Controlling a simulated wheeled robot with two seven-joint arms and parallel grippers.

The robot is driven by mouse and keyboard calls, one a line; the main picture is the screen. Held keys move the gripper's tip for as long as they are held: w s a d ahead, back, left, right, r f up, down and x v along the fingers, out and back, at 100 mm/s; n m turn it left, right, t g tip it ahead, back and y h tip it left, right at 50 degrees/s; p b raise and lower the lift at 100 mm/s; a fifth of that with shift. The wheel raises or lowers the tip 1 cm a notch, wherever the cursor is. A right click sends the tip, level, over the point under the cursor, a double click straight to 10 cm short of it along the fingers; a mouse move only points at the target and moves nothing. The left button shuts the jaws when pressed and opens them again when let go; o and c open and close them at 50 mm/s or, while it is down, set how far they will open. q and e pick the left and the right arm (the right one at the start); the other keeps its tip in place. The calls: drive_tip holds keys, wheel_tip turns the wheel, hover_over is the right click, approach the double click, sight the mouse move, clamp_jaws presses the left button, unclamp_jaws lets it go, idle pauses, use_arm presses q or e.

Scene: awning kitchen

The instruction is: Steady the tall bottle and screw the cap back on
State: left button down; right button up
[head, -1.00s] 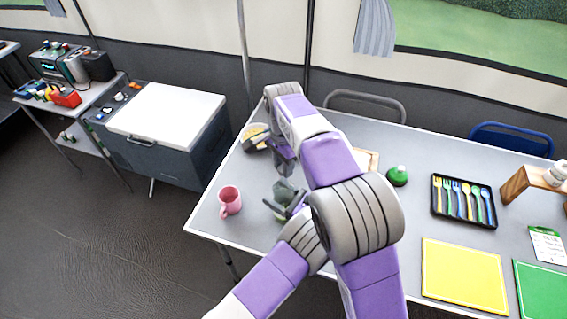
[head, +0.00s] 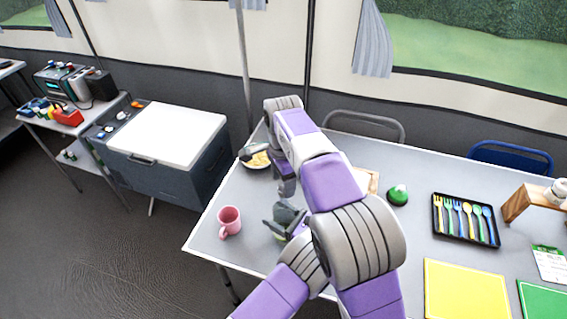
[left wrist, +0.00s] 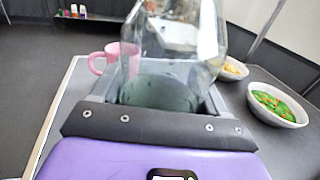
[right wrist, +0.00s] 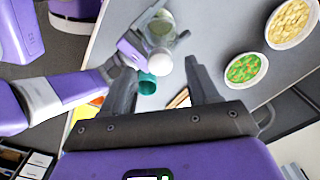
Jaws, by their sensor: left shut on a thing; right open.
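The tall clear bottle with a dark greenish lower part (left wrist: 160,92) is between my left gripper's fingers (left wrist: 160,100), which are shut on it. In the right wrist view the bottle (right wrist: 158,28) appears at the top, in the left gripper. In the head view my left gripper (head: 284,222) is low over the table's left part. My right gripper (head: 286,186) is just above it, partly hidden by its arm. In the right wrist view the right gripper (right wrist: 163,78) is open. A teal round piece (right wrist: 147,83), perhaps the cap, shows between its fingers; I cannot tell its height.
A pink mug (head: 229,221) stands left of the bottle. Bowls of pale food (right wrist: 292,22) and green-orange food (right wrist: 246,68) stand nearby. A green dome-shaped thing (head: 398,195), a cutlery tray (head: 465,219) and a yellow mat (head: 466,292) lie to the right.

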wheel_tip(320, 180, up, 10)
idle(0.4)
use_arm(q)
unclamp_jaws()
drive_tip(key=v, duration=0.7)
drive_tip(key=shift+d+p, duration=0.25)
drive_tip(key=shift+p, duration=0.05)
use_arm(e)
drive_tip(key=shift+r, duration=0.3)
use_arm(q)
drive_tip(key=shift+s, duration=0.15)
